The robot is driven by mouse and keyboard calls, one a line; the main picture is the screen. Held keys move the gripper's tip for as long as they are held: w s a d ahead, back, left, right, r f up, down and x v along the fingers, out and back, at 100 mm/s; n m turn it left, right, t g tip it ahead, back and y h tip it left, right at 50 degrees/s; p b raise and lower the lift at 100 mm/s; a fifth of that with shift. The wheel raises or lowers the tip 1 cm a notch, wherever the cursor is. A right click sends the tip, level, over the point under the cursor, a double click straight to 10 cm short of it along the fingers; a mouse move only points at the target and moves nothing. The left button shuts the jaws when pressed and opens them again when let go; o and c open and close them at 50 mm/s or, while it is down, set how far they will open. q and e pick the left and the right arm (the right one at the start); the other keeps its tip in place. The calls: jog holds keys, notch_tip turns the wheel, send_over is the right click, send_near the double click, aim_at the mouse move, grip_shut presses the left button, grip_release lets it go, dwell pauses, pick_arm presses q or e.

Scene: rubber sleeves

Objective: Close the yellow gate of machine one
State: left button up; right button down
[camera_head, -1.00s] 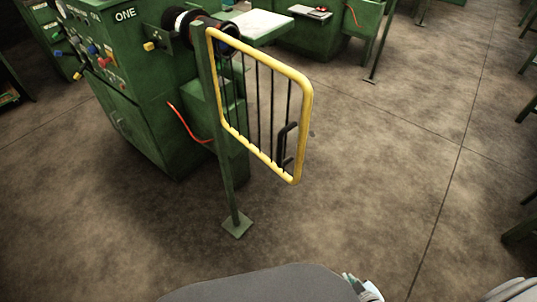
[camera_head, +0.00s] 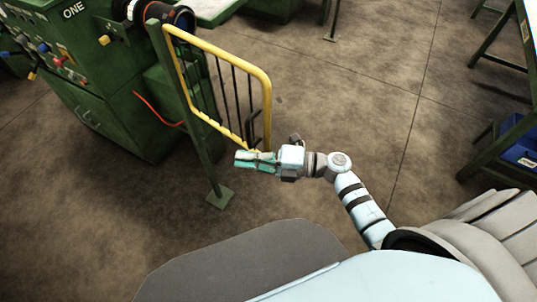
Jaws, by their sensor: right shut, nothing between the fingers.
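The yellow gate (camera_head: 268,95), a yellow tube frame with dark vertical bars, hangs on a green post (camera_head: 198,120) beside the green machine marked ONE (camera_head: 95,75). The gate stands swung out from the machine, over the floor. My right gripper (camera_head: 238,160) is shut and empty, at the gate's lower edge in the picture. It hides part of the bottom rail and the lower outer corner. I cannot tell whether it touches the gate. My left gripper does not show.
A green bench (camera_head: 505,120) with a blue bin (camera_head: 522,152) stands at the right. The post's square foot (camera_head: 220,198) rests on the floor. The brown floor (camera_head: 370,110) between the gate and the bench is clear.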

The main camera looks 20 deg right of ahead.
aim_at(253, 146)
jog(key=w+d, duration=0.2)
jog(key=d, duration=0.1)
jog(key=shift+w, duration=0.4)
jog(key=shift+a, duration=0.1)
